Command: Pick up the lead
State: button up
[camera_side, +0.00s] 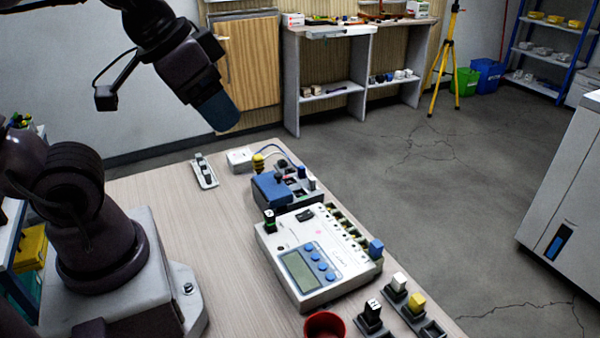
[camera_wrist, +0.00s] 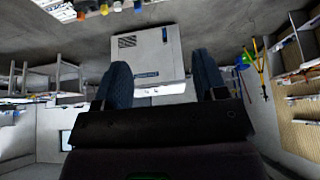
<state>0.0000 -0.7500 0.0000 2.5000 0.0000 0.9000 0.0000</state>
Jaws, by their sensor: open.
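My gripper (camera_side: 222,114) is raised above the far part of the table in the side view, apart from everything on it. In the wrist view its two blue fingers (camera_wrist: 161,64) stand apart with nothing between them. A thin blue cord (camera_side: 289,156), possibly the lead, arches by a white box (camera_side: 240,160) and a blue-topped unit (camera_side: 284,190) at the far end of the table. A yellow-and-black plug-like piece (camera_side: 258,163) stands beside it. I cannot tell for sure which piece is the lead, or where the cord's ends go.
A red cup (camera_side: 325,325) and dark holders with small blocks (camera_side: 415,302) are at the near edge. A small rack (camera_side: 204,172) lies far left. Bare table runs left of the meter.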

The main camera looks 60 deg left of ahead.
jog(key=c, duration=0.3)
